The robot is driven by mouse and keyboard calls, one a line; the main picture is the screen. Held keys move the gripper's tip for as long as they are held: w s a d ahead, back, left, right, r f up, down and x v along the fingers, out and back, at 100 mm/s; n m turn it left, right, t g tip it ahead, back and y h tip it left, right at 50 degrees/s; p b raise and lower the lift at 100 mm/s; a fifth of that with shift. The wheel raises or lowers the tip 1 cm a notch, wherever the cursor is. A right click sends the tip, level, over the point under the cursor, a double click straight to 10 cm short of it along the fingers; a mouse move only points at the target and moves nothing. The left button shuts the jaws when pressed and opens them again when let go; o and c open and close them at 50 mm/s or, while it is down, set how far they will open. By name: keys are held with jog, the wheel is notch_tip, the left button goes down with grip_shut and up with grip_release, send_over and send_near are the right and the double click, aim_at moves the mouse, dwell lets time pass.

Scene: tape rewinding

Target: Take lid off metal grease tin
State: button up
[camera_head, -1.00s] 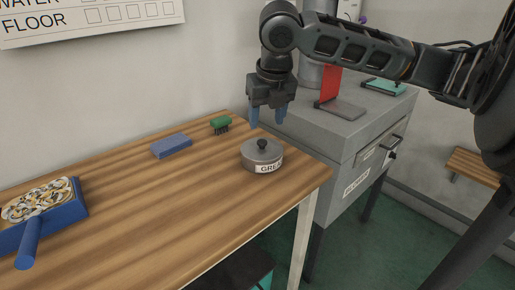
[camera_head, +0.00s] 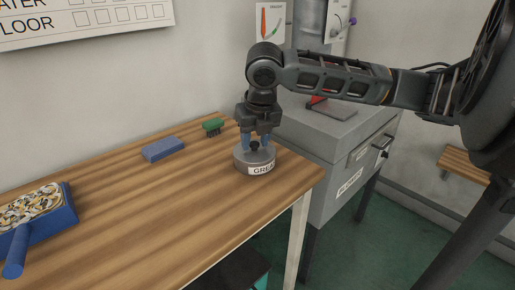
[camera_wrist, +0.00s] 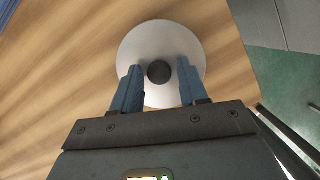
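The metal grease tin (camera_head: 243,164) stands upright on the wooden table near its right end, with a label that begins "GRE". Its round grey lid (camera_wrist: 160,38) is on it, with a dark knob (camera_wrist: 159,72) in the middle. My gripper (camera_head: 256,147) points down over the tin. Its two blue fingers are apart, one on each side of the knob; in the wrist view, the open gripper (camera_wrist: 159,85) shows gaps between the knob and both fingers.
A green brush (camera_head: 212,125) and a blue block (camera_head: 162,149) lie on the table (camera_head: 150,215) left of the tin. A blue tray (camera_head: 68,215) of rings is at far left. A grey cabinet (camera_head: 338,150) stands just right of the table.

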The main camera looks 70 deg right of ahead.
grip_shut()
dwell(0.3)
